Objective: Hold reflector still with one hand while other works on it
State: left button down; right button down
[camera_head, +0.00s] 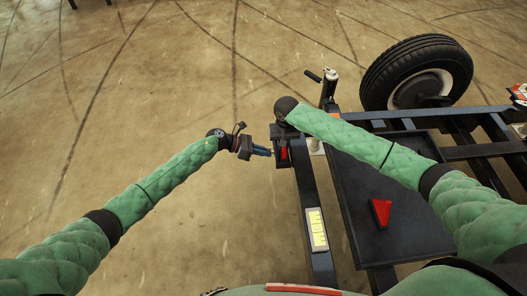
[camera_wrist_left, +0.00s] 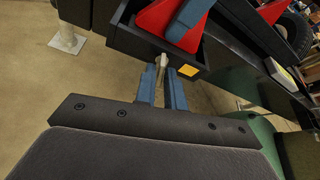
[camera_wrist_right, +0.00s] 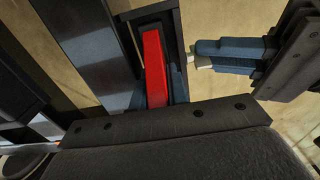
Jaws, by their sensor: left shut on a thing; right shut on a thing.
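A red reflector (camera_head: 283,153) sits in a dark bracket at the end of the trailer frame. It also shows in the right wrist view (camera_wrist_right: 155,68) and the left wrist view (camera_wrist_left: 152,17). My right gripper (camera_wrist_right: 160,88) is shut on this reflector from above, a finger on each side. My left gripper (camera_head: 264,151) reaches in level from the left. Its blue fingers (camera_wrist_left: 166,85) are shut on a small pale pin-like piece (camera_wrist_left: 162,61) at the bracket's outer wall. The piece's far end is hidden. A second, triangular red reflector (camera_head: 381,213) lies on the dark trailer tray.
The dark trailer frame (camera_head: 309,190) runs along the tray (camera_head: 355,200), with a yellow label (camera_head: 317,229) on it. A jack post (camera_head: 328,88) and a spare wheel (camera_head: 417,73) stand behind. The concrete floor at left is clear.

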pick_arm(q)
jog(key=shift+a+f, duration=0.15)
jog(key=c, duration=1.6)
grip_release()
pick_arm(e)
jog(key=shift+a, duration=0.1)
pick_arm(q)
jog(key=v, duration=1.2)
jog(key=shift+a, duration=0.1)
pick_arm(e)
jog(key=c, duration=1.3)
grip_release()
pick_arm(q)
jog(key=shift+f, duration=0.1)
pick_arm(e)
jog(key=shift+r, duration=0.1)
notch_tip(320, 180, up, 12)
jog(key=shift+f, duration=0.1)
